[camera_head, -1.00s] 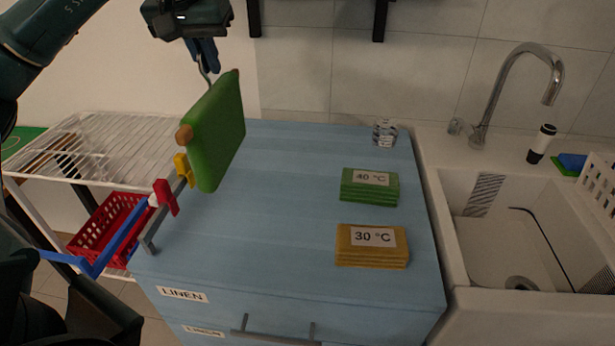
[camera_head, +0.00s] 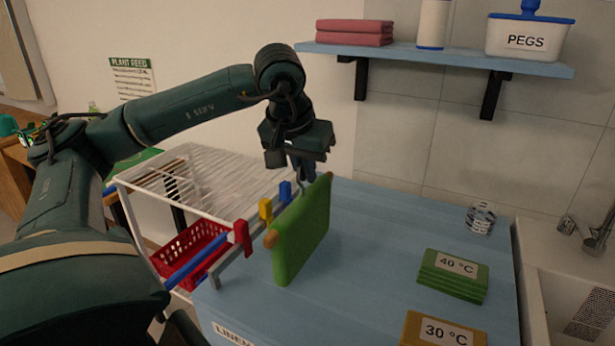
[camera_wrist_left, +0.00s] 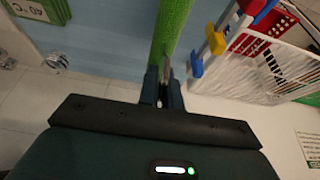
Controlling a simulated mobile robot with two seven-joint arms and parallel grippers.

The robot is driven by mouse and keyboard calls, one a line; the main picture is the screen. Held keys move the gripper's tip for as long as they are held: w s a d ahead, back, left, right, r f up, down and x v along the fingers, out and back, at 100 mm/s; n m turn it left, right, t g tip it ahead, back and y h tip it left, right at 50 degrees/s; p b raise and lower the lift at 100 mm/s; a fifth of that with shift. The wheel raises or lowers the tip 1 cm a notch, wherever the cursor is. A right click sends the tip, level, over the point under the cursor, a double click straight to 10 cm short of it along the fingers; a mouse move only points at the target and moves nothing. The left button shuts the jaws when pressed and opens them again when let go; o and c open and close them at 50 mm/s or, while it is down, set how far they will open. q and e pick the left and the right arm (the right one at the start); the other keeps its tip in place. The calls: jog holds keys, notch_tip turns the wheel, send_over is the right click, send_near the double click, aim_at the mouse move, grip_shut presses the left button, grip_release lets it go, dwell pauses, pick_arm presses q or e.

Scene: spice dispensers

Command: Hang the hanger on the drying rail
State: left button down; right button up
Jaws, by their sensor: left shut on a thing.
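The hanger (camera_head: 270,239) carries a green cloth (camera_head: 303,235) and has rounded brown ends. My left gripper (camera_head: 304,177) is above it, shut on its thin hook, and the cloth hangs upright below. In the left wrist view, the cloth (camera_wrist_left: 172,28) extends away from the fingers (camera_wrist_left: 164,90). The drying rail (camera_head: 238,262) is a grey bar along the left edge of the blue cabinet, with red, yellow and blue pegs. In the head view, the hanger is just right of the rail and partly overlaps it. I cannot tell whether they touch. My right gripper is not in view.
The blue cabinet top (camera_head: 375,240) is clear in the middle. Green cloths (camera_head: 452,277), yellow cloths (camera_head: 440,330) and a glass jar (camera_head: 480,218) stand at its right. A white wire rack (camera_head: 200,180) with a red basket (camera_head: 190,252) is at left. A wall shelf (camera_head: 440,58) is above.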

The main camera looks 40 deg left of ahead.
pick_arm(q)
jog(key=shift+f, duration=0.65)
jog(key=c, duration=2)
grip_release()
jog(key=shift+f, duration=0.15)
jog(key=shift+c, duration=0.2)
jog(key=o, duration=0.5)
jog(key=shift+c, duration=0.2)
